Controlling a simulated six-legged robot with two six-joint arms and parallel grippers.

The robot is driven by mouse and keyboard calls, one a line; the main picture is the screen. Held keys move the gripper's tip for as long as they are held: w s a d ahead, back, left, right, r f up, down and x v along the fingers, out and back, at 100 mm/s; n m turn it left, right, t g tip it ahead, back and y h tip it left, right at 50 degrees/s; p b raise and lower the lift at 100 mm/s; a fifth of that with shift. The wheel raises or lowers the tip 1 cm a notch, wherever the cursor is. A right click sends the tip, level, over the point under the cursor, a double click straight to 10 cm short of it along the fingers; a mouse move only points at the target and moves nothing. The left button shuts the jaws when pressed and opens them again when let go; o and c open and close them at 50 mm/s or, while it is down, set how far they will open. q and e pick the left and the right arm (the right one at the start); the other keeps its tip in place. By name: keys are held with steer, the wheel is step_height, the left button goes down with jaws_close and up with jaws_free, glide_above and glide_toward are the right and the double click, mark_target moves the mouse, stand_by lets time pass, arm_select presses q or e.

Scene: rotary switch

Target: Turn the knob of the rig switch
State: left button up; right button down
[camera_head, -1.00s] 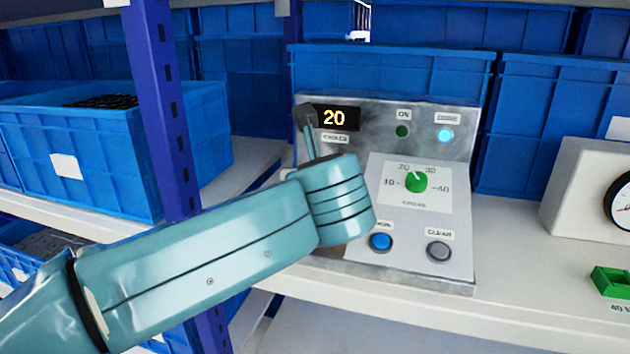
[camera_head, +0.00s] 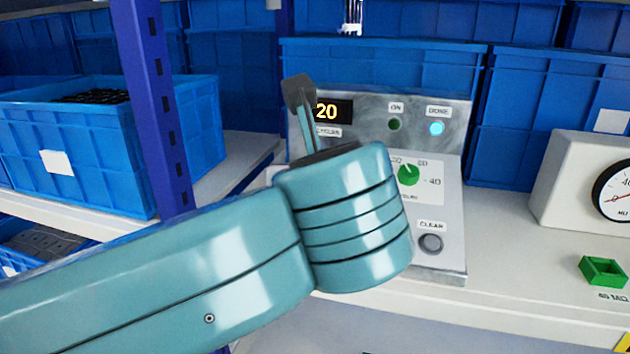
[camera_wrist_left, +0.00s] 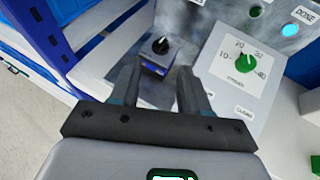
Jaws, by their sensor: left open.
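A black rotary knob (camera_wrist_left: 161,45) with a white pointer mark sits on a small blue box-like switch (camera_wrist_left: 155,60) in the left wrist view. The pointer is turned toward the upper right. My left gripper (camera_wrist_left: 160,70) is open and empty, with its two dark fingers on either side of the blue switch's near part in that view. I cannot tell whether they touch it. In the head view my left arm hides this switch and most of the gripper. A green knob (camera_head: 408,174) sits on a white dial card on the grey panel; it also shows in the wrist view (camera_wrist_left: 245,63).
The panel (camera_head: 452,200) has a display (camera_head: 328,112) reading 20, a lit cyan DONE lamp (camera_head: 437,128) and a grey CLEAR button (camera_head: 431,243). A white gauge box (camera_head: 570,180) and a green tray (camera_head: 603,270) stand right. A blue post (camera_head: 163,110) stands left.

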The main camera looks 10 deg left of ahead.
arm_select(q)
steer(key=v, duration=0.6)
